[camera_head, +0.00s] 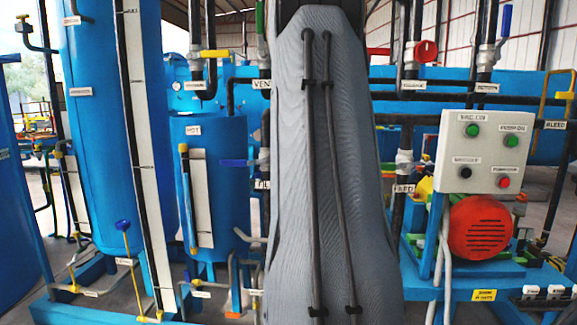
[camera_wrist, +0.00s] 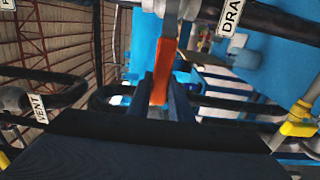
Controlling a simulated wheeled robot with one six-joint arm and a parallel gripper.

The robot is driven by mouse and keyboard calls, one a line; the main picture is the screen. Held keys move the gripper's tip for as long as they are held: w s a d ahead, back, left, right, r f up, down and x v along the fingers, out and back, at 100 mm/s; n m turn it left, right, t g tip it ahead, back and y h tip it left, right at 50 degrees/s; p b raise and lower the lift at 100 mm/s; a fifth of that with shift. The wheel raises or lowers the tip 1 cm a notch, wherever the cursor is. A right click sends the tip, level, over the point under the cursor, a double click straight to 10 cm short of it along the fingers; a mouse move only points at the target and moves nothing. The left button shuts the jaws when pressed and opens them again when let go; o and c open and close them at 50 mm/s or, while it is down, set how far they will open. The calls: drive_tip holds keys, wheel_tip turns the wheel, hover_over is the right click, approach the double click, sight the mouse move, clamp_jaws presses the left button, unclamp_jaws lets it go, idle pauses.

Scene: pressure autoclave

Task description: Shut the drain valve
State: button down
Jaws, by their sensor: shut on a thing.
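In the wrist view, my gripper (camera_wrist: 170,100) has its dark jaws closed on an orange-red lever handle (camera_wrist: 160,72). The lever hangs down in the picture from a grey valve body (camera_wrist: 172,8) at the top edge. A black pipe beside that body carries a white label (camera_wrist: 231,17) reading "DRA", cut off by the frame. The lever appears to lie across this pipe. In the head view, my grey arm covers the middle, so my gripper and the held lever cannot be made out there.
A "VENT" pipe label (camera_wrist: 38,108) and a yellow-handled valve (camera_wrist: 298,128) flank my gripper in the wrist view. In the head view, a tall blue tank (camera_head: 95,130) stands left; a control box (camera_head: 485,150) and red motor (camera_head: 480,228) stand right. Pipes crowd the space.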

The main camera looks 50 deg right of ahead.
drive_tip(key=shift+f, duration=0.15)
drive_tip(key=c, duration=1.6)
unclamp_jaws()
drive_tip(key=b+v, duration=0.1)
drive_tip(key=v, duration=0.6)
drive_tip(key=shift+s+a, duration=0.2)
drive_tip(key=shift+a, duration=0.15)
